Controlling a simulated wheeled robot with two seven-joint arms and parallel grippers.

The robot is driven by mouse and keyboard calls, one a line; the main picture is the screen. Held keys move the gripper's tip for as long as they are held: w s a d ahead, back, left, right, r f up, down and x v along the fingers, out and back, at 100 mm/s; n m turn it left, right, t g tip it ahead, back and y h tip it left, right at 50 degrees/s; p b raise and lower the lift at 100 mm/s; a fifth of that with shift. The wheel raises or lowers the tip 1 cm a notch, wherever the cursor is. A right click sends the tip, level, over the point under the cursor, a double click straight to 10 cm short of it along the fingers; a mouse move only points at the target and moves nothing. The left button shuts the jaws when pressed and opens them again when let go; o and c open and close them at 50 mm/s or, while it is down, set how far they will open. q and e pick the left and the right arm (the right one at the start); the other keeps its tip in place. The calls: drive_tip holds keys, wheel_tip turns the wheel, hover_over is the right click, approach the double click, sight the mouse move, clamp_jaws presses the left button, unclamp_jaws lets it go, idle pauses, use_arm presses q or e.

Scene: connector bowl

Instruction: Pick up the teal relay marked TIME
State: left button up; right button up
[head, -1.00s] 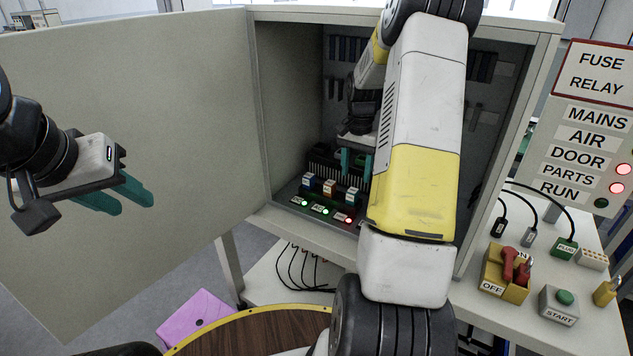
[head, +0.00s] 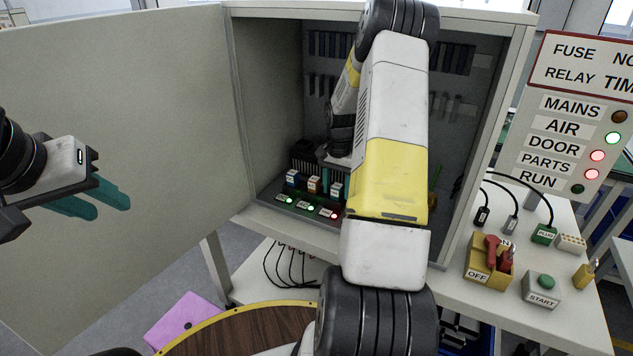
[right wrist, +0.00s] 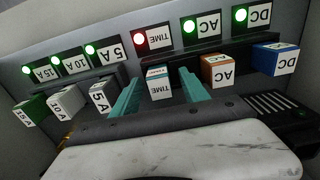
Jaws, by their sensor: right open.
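The teal relay marked TIME (right wrist: 158,84) is a small block with a white label and a teal top. In the right wrist view it stands upright in the row, between the two teal fingers of my right gripper (right wrist: 160,77). The gripper is open, one finger on each side; I cannot tell whether either touches it. In the head view the TIME relay (head: 337,190) is the rightmost visible block in the cabinet, and my right arm hides most of the right gripper. My left gripper (head: 97,200) is open and empty in front of the cabinet door.
Beside the TIME relay stand an orange AC relay (right wrist: 217,72) and a blue DC relay (right wrist: 275,60). A red lamp (right wrist: 140,40) glows at TIME. The open cabinet door (head: 130,130) fills the left.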

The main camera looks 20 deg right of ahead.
clamp_jaws()
drive_tip(key=shift+r, duration=0.15)
